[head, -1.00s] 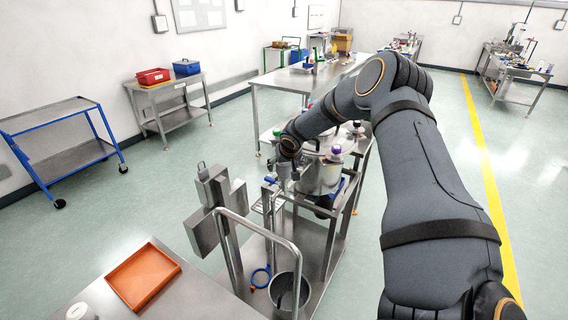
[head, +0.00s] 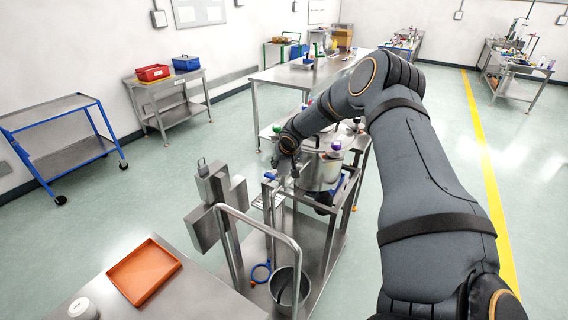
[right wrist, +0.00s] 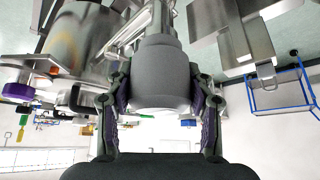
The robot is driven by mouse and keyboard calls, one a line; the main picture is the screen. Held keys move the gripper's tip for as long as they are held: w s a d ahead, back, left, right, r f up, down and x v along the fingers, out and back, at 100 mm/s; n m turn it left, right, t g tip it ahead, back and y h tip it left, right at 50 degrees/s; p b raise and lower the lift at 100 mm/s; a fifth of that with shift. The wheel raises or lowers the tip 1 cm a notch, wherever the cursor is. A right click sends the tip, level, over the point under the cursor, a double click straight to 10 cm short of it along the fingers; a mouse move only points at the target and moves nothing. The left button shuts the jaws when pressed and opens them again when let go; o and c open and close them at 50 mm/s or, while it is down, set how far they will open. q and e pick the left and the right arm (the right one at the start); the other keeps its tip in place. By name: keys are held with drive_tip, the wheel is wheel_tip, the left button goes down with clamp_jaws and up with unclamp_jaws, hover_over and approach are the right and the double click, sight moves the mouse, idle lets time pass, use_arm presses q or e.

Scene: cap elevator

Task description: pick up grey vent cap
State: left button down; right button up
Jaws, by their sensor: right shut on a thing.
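The grey vent cap (right wrist: 160,72) is a smooth grey cylinder with a narrower top, seen in the right wrist view between the two fingers. My right gripper (right wrist: 158,92) is shut on it, one finger pressed on each side. In the head view my right gripper (head: 285,172) is over the left side of the metal cart, beside the steel pot (head: 322,173). I cannot make out the cap clearly there. My left gripper is not in view.
A metal post with box-shaped blocks (head: 208,215) stands left of the cart frame (head: 325,235). An orange tray (head: 143,271) and a pale round part (head: 82,308) are on the near table. A bucket (head: 289,290) sits low on the cart.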

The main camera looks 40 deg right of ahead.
drive_tip(key=shift+w+r+b, duration=0.1)
drive_tip(key=shift+r+b, duration=0.25)
drive_tip(key=shift+b, duration=0.05)
drive_tip(key=r, duration=0.1)
drive_tip(key=r+b, duration=0.1)
drive_tip(key=shift+s+r+b, duration=0.2)
drive_tip(key=shift+r+b, duration=0.1)
drive_tip(key=s+r+b, duration=0.9)
drive_tip(key=s, duration=0.4)
drive_tip(key=shift+s+r, duration=0.35)
drive_tip(key=shift+s, duration=0.05)
drive_tip(key=shift+a+f, duration=0.1)
